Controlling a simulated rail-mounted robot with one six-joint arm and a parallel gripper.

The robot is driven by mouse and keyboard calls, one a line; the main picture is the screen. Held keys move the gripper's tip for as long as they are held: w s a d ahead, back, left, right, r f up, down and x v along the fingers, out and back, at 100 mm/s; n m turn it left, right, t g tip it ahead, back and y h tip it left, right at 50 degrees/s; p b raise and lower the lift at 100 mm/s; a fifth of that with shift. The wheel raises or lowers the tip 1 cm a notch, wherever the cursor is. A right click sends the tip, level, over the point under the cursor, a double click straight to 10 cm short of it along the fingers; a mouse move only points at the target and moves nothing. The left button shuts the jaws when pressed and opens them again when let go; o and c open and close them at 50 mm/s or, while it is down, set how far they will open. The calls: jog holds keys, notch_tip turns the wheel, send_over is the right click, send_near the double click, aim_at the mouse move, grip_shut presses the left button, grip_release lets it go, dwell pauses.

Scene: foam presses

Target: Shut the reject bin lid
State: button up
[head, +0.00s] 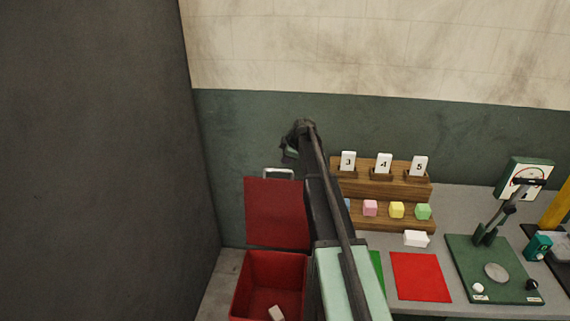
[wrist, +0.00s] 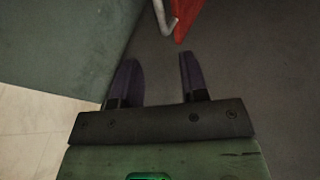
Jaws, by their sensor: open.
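The red reject bin (head: 240,292) stands at the lower middle of the head view. Its red lid (head: 272,212) is open and stands upright at the bin's back, with a pale metal handle (head: 279,173) along its top edge. My gripper (head: 287,151) is above the lid's top edge, partly hidden by my arm. In the wrist view my gripper (wrist: 156,62) is open with nothing between its two dark fingers. The edge of the lid (wrist: 187,17) and the handle (wrist: 163,18) show beyond the fingertips, apart from them.
To the right, a grey bench (head: 458,217) holds a wooden rack (head: 386,190) with numbered cards and coloured foam cubes, a red mat (head: 420,277) and a green press (head: 492,270). A dark wall (head: 95,160) fills the left.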

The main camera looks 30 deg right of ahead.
aim_at(277, 170)
jog(key=b+x, duration=0.9)
jog(key=x, duration=0.2)
jog(key=shift+a+f, duration=0.1)
jog(key=shift+f, duration=0.05)
jog(key=shift+w, duration=0.1)
grip_shut()
